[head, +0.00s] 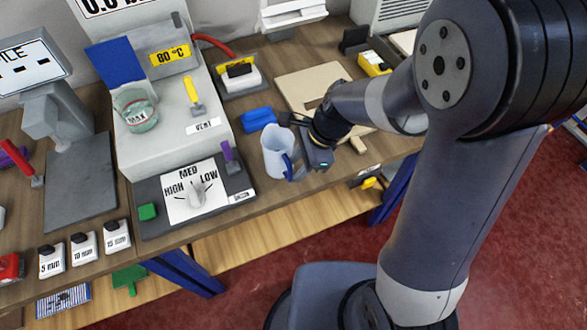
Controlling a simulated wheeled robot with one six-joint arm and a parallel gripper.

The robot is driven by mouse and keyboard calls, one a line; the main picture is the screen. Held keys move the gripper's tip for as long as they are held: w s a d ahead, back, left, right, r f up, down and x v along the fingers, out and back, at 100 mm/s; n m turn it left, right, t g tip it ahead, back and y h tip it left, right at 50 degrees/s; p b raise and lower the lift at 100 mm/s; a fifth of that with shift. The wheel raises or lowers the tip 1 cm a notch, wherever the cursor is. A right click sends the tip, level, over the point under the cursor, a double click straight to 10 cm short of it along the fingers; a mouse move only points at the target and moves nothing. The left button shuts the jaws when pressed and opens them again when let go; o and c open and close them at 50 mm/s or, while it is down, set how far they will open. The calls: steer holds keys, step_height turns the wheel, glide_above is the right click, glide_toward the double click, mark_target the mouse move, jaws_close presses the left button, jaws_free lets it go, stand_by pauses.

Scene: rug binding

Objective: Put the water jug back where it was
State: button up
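The water jug is a pale blue-white jug (275,152) with a darker blue handle (290,168) on its right side. It is upright over the bench near its front edge, just right of the dial panel. I cannot tell whether its base rests on the bench. My gripper (292,146) is right of the jug, at its handle side, with a dark finger reaching toward the rim. The jug and the gripper's own body hide the fingertips, so I cannot tell whether they are closed on the handle.
The wooden bench (262,198) holds a grey machine with a glass MAX vessel (135,112) and a HIGH-MED-LOW dial panel (191,190). A blue block (258,119) lies behind the jug. A tan board (300,84) lies farther back. Several labelled blocks (84,246) line the front left.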

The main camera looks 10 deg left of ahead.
steer(key=v, duration=0.8)
steer(key=shift+r, duration=0.3)
